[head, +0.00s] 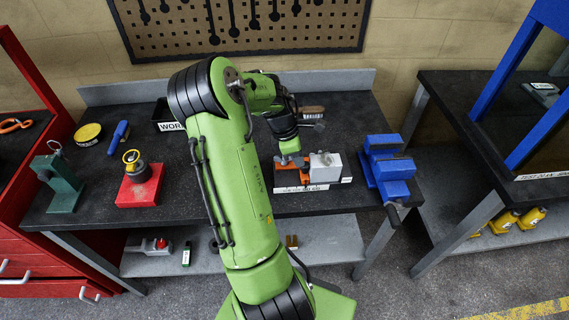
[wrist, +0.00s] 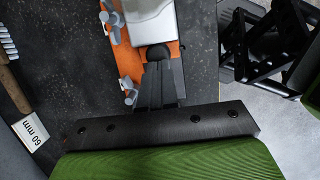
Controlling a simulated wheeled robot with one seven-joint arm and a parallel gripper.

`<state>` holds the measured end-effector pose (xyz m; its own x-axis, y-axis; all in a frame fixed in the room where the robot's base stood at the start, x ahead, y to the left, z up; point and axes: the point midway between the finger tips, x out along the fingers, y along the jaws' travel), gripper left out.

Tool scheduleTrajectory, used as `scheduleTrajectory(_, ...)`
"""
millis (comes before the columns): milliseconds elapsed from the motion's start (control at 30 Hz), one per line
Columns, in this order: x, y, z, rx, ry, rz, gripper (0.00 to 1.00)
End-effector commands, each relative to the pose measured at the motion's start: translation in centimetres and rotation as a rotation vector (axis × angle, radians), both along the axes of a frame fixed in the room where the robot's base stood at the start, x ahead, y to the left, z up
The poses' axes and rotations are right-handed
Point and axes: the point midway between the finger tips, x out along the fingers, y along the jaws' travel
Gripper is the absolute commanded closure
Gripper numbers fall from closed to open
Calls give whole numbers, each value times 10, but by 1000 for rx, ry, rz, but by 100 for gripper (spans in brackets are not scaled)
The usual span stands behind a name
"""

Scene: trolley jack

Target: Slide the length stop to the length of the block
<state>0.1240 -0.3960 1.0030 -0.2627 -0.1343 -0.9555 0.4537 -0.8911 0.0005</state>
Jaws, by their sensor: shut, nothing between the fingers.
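An orange fixture (head: 284,178) with small grey clamp-like parts sits on the middle bench; its orange edge also shows in the wrist view (wrist: 130,62). A pale grey block-like piece (head: 325,167) stands at its right side, and a silver piece (wrist: 150,20) shows at the top of the wrist view. I cannot tell for sure which part is the length stop and which is the block. My gripper (wrist: 159,66) is shut and empty, its tips close to a dark rounded part below the silver piece; contact is unclear. In the head view my arm partly hides the fixture.
A blue vise (head: 386,165) stands right of the fixture. A brush (head: 311,112) lies behind it. A "60 mm" label (wrist: 30,130) shows in the wrist view. Left on the bench are a red block with a gauge (head: 139,190) and a green stand (head: 62,185).

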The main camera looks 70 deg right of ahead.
Motion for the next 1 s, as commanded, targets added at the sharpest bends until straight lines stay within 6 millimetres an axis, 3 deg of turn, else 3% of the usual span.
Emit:
scheduleTrajectory(267,-5,-2,3,1,4,-3,100)
scheduleTrajectory(833,6,3,57,0,1,0,100)
scheduleTrajectory(1000,7,4,62,0,1,0,100)
